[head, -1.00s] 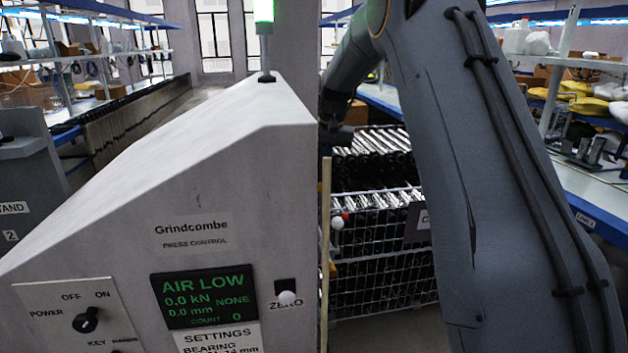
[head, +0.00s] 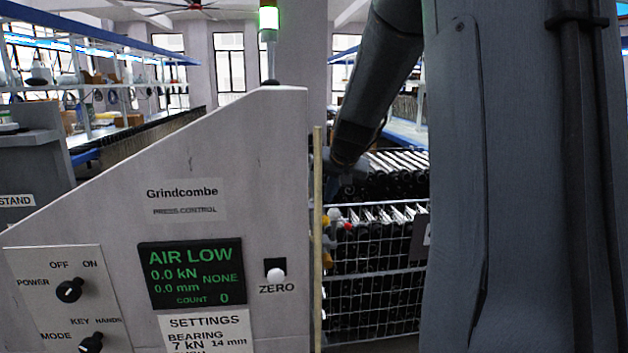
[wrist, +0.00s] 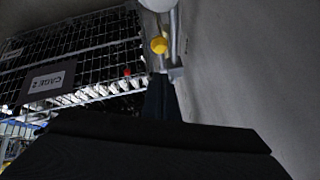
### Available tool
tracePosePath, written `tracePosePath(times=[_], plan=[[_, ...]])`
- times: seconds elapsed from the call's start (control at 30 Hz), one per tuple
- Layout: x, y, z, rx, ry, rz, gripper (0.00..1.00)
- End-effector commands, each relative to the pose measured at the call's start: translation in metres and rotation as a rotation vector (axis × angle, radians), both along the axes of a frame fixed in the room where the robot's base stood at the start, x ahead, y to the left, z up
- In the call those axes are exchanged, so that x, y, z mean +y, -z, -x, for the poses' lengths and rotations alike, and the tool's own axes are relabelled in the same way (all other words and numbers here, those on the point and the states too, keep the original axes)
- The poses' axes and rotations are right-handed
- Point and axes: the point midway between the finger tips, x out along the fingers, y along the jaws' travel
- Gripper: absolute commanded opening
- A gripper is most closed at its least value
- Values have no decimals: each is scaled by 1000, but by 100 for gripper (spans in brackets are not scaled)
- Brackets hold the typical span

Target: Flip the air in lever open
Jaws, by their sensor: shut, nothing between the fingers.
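The air in lever is not labelled in any view. A small yellow part (wrist: 159,45) shows in the wrist view on a pale metal fitting (wrist: 158,15) beside a grey wall; it may be the lever, and I cannot tell its position. Yellow parts (head: 327,258) also show at the right edge of the press control cabinet (head: 230,130) in the head view. My gripper (wrist: 162,98) is shut and empty, just below the fitting in the wrist picture; whether it touches is unclear. In the head view the gripper is mostly hidden beyond the cabinet's edge.
The cabinet screen (head: 191,273) reads AIR LOW. A wire cage (head: 385,285) of dark tubes stands behind the cabinet; its label (wrist: 48,82) shows in the wrist view. A red part (wrist: 127,73) is near the fitting. The grey wall (wrist: 265,65) closes the right side.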

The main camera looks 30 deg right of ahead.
Motion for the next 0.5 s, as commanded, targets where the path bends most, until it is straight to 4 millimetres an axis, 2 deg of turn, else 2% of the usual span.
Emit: tracePosePath(times=[0.13,0.5], plan=[[3,15,10,0,1,-1,0],[9,39,24,0,-1,-1,0]])
